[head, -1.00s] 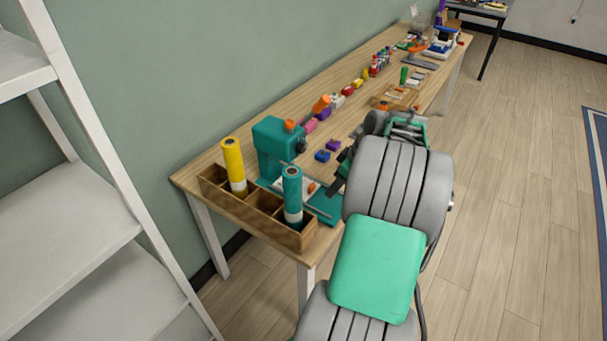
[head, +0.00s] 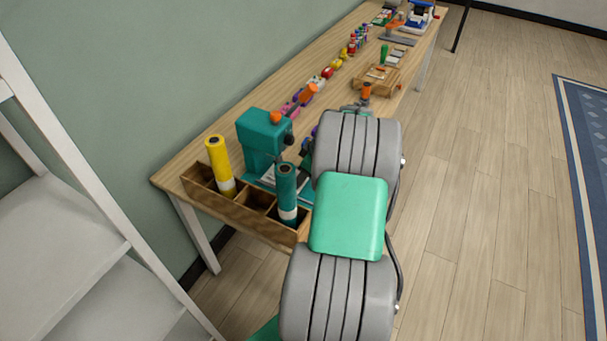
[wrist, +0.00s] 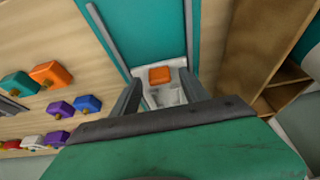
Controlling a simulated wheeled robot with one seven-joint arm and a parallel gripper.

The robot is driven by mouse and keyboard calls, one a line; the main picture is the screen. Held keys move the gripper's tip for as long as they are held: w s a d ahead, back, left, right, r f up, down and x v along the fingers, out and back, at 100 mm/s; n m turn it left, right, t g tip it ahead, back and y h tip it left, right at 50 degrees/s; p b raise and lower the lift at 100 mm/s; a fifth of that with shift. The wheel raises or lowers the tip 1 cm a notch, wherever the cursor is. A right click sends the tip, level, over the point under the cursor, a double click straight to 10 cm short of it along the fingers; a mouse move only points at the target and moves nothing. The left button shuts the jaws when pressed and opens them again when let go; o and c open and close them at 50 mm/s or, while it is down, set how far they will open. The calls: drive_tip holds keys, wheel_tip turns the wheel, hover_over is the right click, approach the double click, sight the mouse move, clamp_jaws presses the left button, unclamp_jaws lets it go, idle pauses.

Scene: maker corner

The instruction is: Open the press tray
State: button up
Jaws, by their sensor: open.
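The teal press (head: 264,138) stands on the near end of the workbench, behind the wooden holder. In the wrist view its teal base (wrist: 150,28) fills the top middle. A pale tray (wrist: 165,95) with a square orange piece (wrist: 160,74) on it lies there. My gripper (wrist: 160,80) is open, with one finger on each side of the pale tray and orange piece. I cannot tell whether the fingers touch them. In the head view my arm hides the gripper and most of the press base.
A wooden compartment holder (head: 238,207) with a yellow roll (head: 219,164) and a teal roll (head: 287,193) stands at the near bench edge. It shows right of the gripper in the wrist view. Several coloured blocks (wrist: 60,109) lie to the left. A white shelf (head: 60,230) stands at left.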

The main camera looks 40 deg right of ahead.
drive_tip(key=shift+c, duration=0.4)
clamp_jaws()
idle(0.9)
